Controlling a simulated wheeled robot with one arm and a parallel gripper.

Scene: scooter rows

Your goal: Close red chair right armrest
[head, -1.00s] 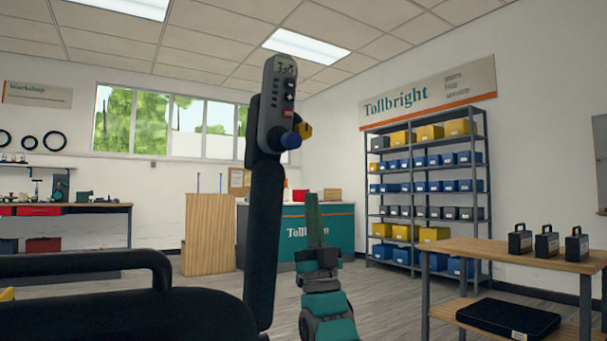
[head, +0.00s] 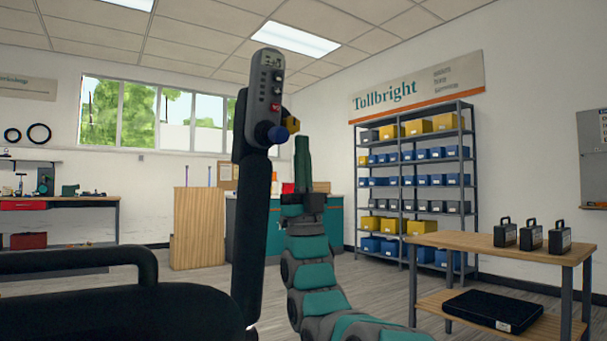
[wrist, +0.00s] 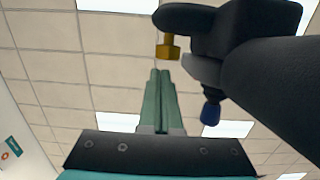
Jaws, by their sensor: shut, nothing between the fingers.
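A black armrest (head: 255,220) stands upright in the middle of the head view. A grey control panel with a display and a blue knob (head: 262,105) is at its top end, and a small yellow part (head: 291,124) sticks out to the right. My gripper (head: 302,145) is shut and empty, green fingers pointing up, just right of the armrest's upper part. In the wrist view the fingertips (wrist: 160,72) appear just below the yellow part (wrist: 168,47), with the armrest (wrist: 275,85) on the right. I cannot tell whether they touch. No red shows on the chair.
A black looped armrest (head: 80,260) and dark chair body (head: 130,310) fill the lower left. A wooden table (head: 490,250) with several black cases stands right. A shelf rack (head: 412,190) with coloured bins is behind. Open floor lies between.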

